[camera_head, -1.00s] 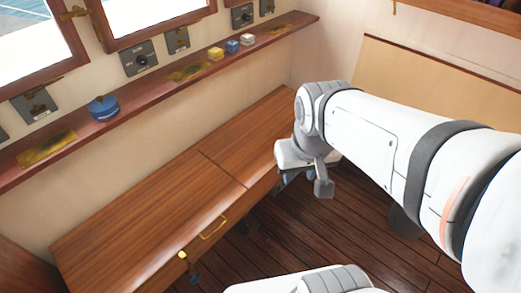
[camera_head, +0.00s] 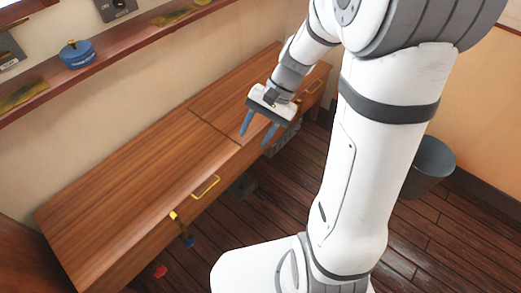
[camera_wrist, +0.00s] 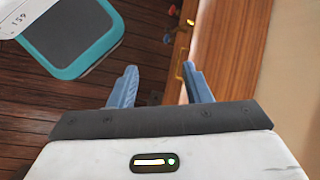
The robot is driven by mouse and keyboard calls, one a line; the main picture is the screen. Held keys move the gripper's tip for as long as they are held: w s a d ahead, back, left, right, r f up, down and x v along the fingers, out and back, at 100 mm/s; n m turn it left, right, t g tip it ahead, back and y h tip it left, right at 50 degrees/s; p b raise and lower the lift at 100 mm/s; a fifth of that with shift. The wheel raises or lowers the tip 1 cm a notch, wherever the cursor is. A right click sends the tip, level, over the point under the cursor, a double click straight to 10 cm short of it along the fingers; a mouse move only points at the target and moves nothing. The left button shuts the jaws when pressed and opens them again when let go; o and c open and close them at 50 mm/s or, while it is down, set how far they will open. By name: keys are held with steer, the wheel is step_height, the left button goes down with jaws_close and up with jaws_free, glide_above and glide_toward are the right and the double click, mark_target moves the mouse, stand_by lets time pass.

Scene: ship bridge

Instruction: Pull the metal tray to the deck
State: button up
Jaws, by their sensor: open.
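No metal tray shows clearly. A grey ribbed object (camera_head: 284,142) sits low beside the bench, partly hidden by my gripper; I cannot tell whether it is the tray. A dark flat object (camera_head: 243,186) lies in shadow at the bench's foot. The deck (camera_head: 262,215) is dark wooden planks, also in the wrist view (camera_wrist: 65,105). My gripper (camera_head: 256,139) is open and empty, its two blue fingers pointing down near the bench's front edge. In the wrist view, the gripper (camera_wrist: 159,68) has nothing between its fingers.
The wooden bench (camera_head: 125,195) has brass handles, one at its front (camera_head: 205,187). A blue knob-like item (camera_head: 189,240) hangs at its front, near a red object (camera_head: 160,271). A grey bin (camera_head: 430,166) stands right. A blue pot (camera_head: 77,54) is on the shelf.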

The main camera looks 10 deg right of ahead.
steer(key=w+a+f+m+y+b, duration=0.1)
steer(key=w+f+m+y+b, duration=0.3)
steer(key=f, duration=0.6)
steer(key=w+f+m+y+b, duration=0.2)
steer(key=w+f+m+b, duration=0.15)
steer(key=w+f, duration=0.45)
steer(key=m+t+y+b, duration=0.3)
steer(key=m+t+b, duration=1)
steer(key=m, duration=0.2)
glide_above(255, 192)
steer(key=s+d, duration=0.3)
steer(key=s, duration=0.3)
step_height(255, 192, down, 41)
steer(key=s+d+f+m+t+h+b, duration=0.1)
steer(key=f+m+h, duration=0.1)
steer(key=f, duration=0.3)
steer(key=s+d+f+m+t+h+b, duration=0.1)
steer(key=s+f+m+t+h+b, duration=0.1)
steer(key=f, duration=0.4)
steer(key=s+d+f+m+t+h+b, duration=0.1)
steer(key=f+m, duration=0.2)
steer(key=f, duration=0.3)
steer(key=shift+s+d+f+m+t+h+b, duration=0.2)
steer(key=shift+s+d+m+t+h+b, duration=0.1)
steer(key=shift+m+h+b, duration=0.1)
steer(key=shift+b+x, duration=1.25)
steer(key=shift+x, duration=2.7)
steer(key=shift+c, duration=0.5)
